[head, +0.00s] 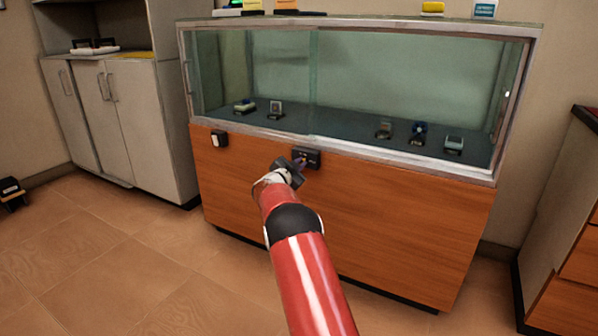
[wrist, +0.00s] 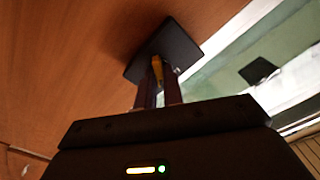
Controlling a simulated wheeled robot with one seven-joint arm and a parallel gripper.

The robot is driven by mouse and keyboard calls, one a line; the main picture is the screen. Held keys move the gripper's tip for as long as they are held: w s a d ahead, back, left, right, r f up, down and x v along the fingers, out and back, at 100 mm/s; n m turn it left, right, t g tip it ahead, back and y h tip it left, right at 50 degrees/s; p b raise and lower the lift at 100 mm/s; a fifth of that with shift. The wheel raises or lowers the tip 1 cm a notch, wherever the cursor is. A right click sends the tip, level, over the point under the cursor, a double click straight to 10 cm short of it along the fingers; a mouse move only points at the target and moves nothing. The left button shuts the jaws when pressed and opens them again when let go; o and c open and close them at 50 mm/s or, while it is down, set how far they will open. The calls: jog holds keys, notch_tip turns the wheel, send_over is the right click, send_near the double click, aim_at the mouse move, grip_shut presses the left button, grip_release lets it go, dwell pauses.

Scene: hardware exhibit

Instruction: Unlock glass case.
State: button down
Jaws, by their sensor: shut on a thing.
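The glass case (head: 400,85) stands on a wood-panelled base, and its sliding glass panes look closed. A small black lock box (head: 309,155) sits on the wood just below the glass; it also shows in the wrist view (wrist: 178,47). My gripper (head: 299,166) is right at this box. In the wrist view its two dark red fingers (wrist: 159,88) are shut on a small yellow-gold piece (wrist: 157,67), probably a key. The piece points at the face of the box. I cannot tell whether its tip is inside the lock.
A small white and black device (head: 219,138) is on the wood panel to the left. Several small exhibits sit inside the case. A grey cabinet (head: 130,120) stands at left, wooden drawers (head: 572,240) at right. The tiled floor (head: 130,265) at left is clear.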

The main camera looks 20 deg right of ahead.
jog(key=m+b, duration=0.2)
jog(key=m, duration=0.1)
jog(key=m+b, duration=0.3)
jog(key=m, duration=0.1)
jog(key=m+b, duration=0.2)
jog(key=m, duration=0.2)
jog(key=shift+f, duration=0.25)
jog(key=shift+b, duration=0.3)
jog(key=c, duration=1.5)
grip_release()
jog(key=shift+s, duration=0.1)
jog(key=shift+v, duration=3.9)
jog(key=shift+r, duration=0.1)
